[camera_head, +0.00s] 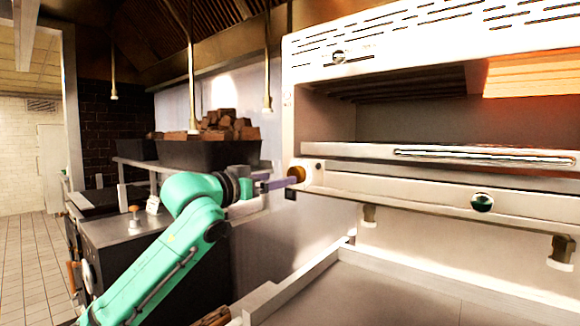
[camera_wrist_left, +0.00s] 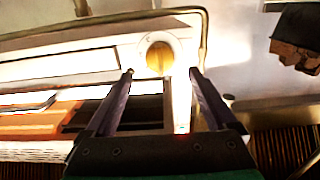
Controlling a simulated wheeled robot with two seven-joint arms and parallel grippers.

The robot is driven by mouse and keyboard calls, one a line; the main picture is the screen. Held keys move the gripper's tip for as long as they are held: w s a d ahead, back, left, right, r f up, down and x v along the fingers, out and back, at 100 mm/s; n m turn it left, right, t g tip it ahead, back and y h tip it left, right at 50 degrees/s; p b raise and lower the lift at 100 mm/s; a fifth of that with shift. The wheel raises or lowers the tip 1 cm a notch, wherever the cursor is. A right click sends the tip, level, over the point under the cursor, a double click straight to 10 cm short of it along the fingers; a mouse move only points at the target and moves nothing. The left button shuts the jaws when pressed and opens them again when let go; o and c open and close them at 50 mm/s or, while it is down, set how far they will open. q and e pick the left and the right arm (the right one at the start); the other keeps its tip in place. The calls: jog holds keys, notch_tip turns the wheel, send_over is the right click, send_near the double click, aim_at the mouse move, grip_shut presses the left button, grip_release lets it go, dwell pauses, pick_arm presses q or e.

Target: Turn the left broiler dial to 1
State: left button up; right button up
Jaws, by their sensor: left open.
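The left broiler dial (camera_head: 298,173) is a brass-coloured round knob at the left end of the broiler's (camera_head: 400,187) lower front panel. In the left wrist view the dial (camera_wrist_left: 160,57) shows face-on, yellow with a raised grip bar. My left gripper (camera_head: 288,182) reaches in from the left with its fingertips close to the dial. In the left wrist view the open fingers (camera_wrist_left: 161,74) appear to either side of the dial, slightly below it in the picture. Contact cannot be told, and I cannot read any numbers. My right gripper is not in view.
A round dark green fitting (camera_head: 482,202) sits further right on the broiler front. A pale metal counter (camera_head: 400,290) lies below the broiler. A dark bin (camera_head: 205,153) with brown blocks (camera_head: 228,124) stands behind my left arm.

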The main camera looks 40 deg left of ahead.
aim_at(291, 175)
pick_arm(q)
jog(key=w+p, duration=0.2)
jog(key=w, duration=0.1)
jog(key=w+p, duration=0.2)
jog(key=shift+w+a+r, duration=0.15)
jog(key=shift+w+r, duration=0.1)
jog(key=shift+r, duration=0.05)
jog(key=shift+w+f, duration=0.35)
jog(key=shift+f, duration=0.05)
jog(key=shift+c, duration=0.6)
jog(key=c, duration=1.2)
jog(key=shift+c, duration=0.2)
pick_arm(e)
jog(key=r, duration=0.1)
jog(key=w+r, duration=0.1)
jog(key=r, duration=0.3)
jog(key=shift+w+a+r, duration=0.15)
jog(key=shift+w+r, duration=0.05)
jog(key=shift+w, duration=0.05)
